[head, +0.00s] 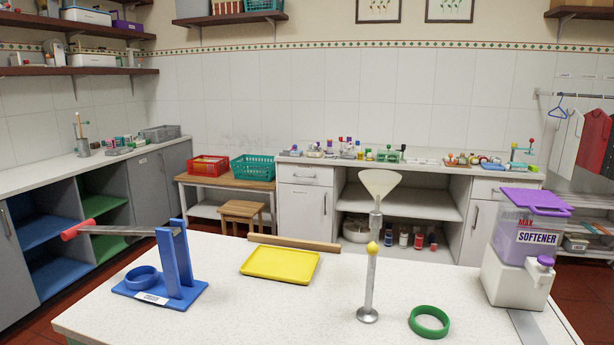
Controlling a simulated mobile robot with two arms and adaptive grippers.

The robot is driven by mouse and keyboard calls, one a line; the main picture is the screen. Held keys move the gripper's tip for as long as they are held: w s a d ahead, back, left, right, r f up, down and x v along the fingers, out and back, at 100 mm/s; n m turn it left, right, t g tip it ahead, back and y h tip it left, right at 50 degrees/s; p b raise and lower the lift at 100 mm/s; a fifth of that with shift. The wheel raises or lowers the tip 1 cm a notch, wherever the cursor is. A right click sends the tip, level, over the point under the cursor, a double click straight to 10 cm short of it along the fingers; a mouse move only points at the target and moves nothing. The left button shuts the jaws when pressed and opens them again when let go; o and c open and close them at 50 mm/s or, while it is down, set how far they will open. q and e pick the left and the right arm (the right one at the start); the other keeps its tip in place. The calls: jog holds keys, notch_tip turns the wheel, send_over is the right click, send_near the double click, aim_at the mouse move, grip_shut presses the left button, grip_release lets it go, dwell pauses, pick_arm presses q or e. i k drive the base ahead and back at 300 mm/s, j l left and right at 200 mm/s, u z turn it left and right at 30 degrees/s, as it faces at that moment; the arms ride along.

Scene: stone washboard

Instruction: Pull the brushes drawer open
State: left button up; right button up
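No drawer in the head view carries a label I can read as brushes. A white drawer front (306,175) with a grey handle is at the top left of the back counter, above a white door (301,212). It looks closed. Another drawer front (490,188) is at the counter's right end, partly hidden by the softener dispenser. It also looks closed. Neither of my grippers is in view.
A white table (205,318) fills the foreground. On it are a blue stand (172,262), a yellow tray (280,264), a funnel stand (371,275), a green ring (429,322) and a softener dispenser (515,285). A stool (242,208) stands left of the back counter (390,164).

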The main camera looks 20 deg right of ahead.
aim_at(289, 171)
jog(key=i+j+u, duration=0.35)
jog(key=j, duration=0.2)
jog(key=i+j+u, duration=1.05)
jog(key=i, duration=0.3)
jog(key=i+u, duration=0.35)
jog(key=i+l+z, duration=0.15)
jog(key=i+z, duration=0.75)
jog(key=i+j+z, duration=0.15)
jog(key=i+z, duration=0.25)
jog(key=i+j+z, duration=0.45)
jog(key=i+l+z, duration=0.4)
jog(key=i, duration=0.2)
jog(key=i+z, duration=0.4)
jog(key=i, duration=0.25)
jog(key=i+z, duration=0.35)
jog(key=i, duration=0.3)
jog(key=i+l, duration=0.15)
jog(key=i, duration=0.75)
jog(key=i+l+z, duration=0.1)
jog(key=i, duration=0.8)
jog(key=l, duration=0.1)
